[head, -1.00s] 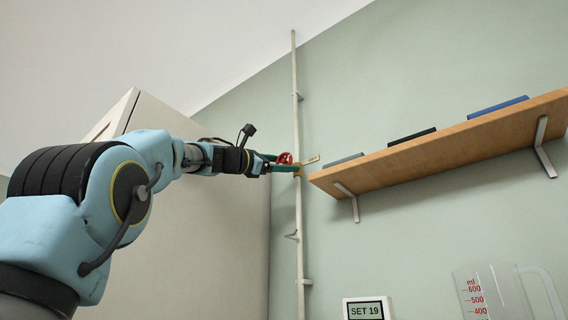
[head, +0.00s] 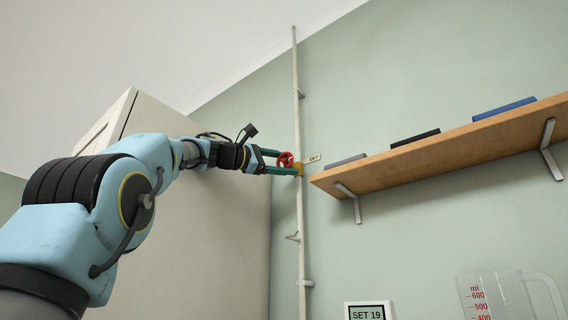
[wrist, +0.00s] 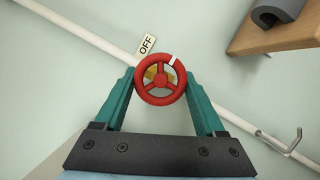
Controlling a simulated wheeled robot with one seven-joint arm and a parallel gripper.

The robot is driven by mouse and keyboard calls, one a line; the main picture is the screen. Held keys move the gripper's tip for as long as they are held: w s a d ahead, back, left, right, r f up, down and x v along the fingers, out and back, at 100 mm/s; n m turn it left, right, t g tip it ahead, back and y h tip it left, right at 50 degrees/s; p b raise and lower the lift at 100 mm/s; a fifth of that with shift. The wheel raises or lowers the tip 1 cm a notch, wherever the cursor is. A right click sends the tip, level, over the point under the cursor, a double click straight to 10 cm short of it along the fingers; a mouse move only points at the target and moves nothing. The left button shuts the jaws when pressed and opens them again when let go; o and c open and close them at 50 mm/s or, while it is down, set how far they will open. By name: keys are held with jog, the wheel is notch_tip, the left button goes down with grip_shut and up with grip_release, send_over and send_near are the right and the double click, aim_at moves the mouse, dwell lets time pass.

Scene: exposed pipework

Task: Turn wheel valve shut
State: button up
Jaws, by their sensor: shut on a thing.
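The red wheel valve (wrist: 160,79) has spokes and a white mark on its rim at the upper right in the wrist view. It also shows in the head view (head: 285,159), on the thin white pipe (head: 299,225) with a yellow body (head: 298,169) behind it. A small OFF label (wrist: 147,45) sits just above the wheel, to the left of the white mark. My gripper (wrist: 160,82) has its two green fingers on opposite sides of the wheel, shut on its rim. The valve's stem is mostly hidden behind the wheel.
A wooden shelf (head: 450,145) on metal brackets holds several flat items right of the pipe. A tall pale cabinet (head: 205,230) stands left behind my arm. A SET 19 display (head: 368,311) and a clear measuring jug (head: 492,295) are low at right.

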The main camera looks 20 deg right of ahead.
jog(key=o, duration=1.3)
jog(key=shift+o, duration=0.2)
jog(key=shift+f, duration=0.1)
